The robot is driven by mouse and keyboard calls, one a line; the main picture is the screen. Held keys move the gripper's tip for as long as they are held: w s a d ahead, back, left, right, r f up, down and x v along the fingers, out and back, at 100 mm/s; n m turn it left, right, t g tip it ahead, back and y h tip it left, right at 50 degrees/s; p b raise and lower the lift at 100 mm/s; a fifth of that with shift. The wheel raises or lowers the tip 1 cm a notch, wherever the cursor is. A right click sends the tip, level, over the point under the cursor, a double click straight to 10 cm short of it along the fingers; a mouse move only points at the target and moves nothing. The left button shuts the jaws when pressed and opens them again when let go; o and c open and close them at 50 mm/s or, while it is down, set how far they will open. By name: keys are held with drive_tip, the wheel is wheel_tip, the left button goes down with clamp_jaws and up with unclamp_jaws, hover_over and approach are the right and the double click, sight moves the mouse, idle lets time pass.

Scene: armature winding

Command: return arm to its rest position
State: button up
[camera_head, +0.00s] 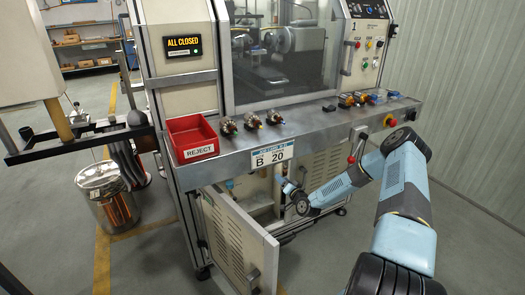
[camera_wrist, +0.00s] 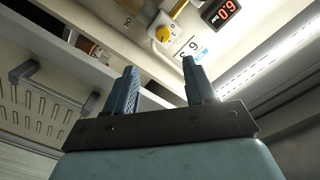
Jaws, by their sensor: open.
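My gripper (camera_head: 289,189) is at the open lower cabinet of the machine in the head view, low under the front ledge. My blue and black arm reaches to it from the right. In the wrist view my gripper (camera_wrist: 158,88) shows two blue fingers standing apart with nothing between them. Beyond the fingers are a yellow round knob (camera_wrist: 163,33) and a red digital display (camera_wrist: 222,11) inside the cabinet. The cabinet door (camera_head: 236,240) stands open to the left of my gripper.
The ledge (camera_head: 310,128) holds a red reject bin (camera_head: 192,138), several small armatures and coloured buttons. A metal waste bin (camera_head: 108,195) stands at the left. Floor (camera_head: 440,200) is free between machine and right wall.

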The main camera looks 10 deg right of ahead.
drive_tip(key=s+d+r+n+g+h, duration=0.2)
drive_tip(key=d+r+n+g, duration=0.15)
drive_tip(key=d, duration=1.15)
drive_tip(key=s+d+r+n+g+h, duration=0.1)
drive_tip(key=d+r+n+g+h, duration=0.2)
drive_tip(key=d, duration=1.1)
drive_tip(key=s+d+r+g+h, duration=0.1)
drive_tip(key=s+d+r+h, duration=0.15)
drive_tip(key=d+r, duration=0.35)
drive_tip(key=s+d+r+n+h, duration=0.1)
drive_tip(key=s+d+r, duration=0.3)
drive_tip(key=r, duration=0.3)
drive_tip(key=s+d+r+g+h, duration=0.1)
drive_tip(key=s+d+r, duration=0.2)
drive_tip(key=d+r, duration=0.3)
drive_tip(key=s+a+r+m+g, duration=0.1)
drive_tip(key=s+a+r, duration=0.5)
drive_tip(key=a+r, duration=0.65)
drive_tip(key=s+a+r+m+g, duration=0.1)
drive_tip(key=s+a+r, duration=0.4)
drive_tip(key=a+r, duration=0.7)
drive_tip(key=s+a+r+y, duration=0.1)
drive_tip(key=s+a+y, duration=0.3)
drive_tip(key=s+a, duration=1.9)
drive_tip(key=s+g, duration=0.1)
drive_tip(key=s, duration=0.3)
drive_tip(key=shift+s+r+m, duration=0.15)
drive_tip(key=shift+r+m, duration=0.1)
drive_tip(key=shift+m, duration=0.1)
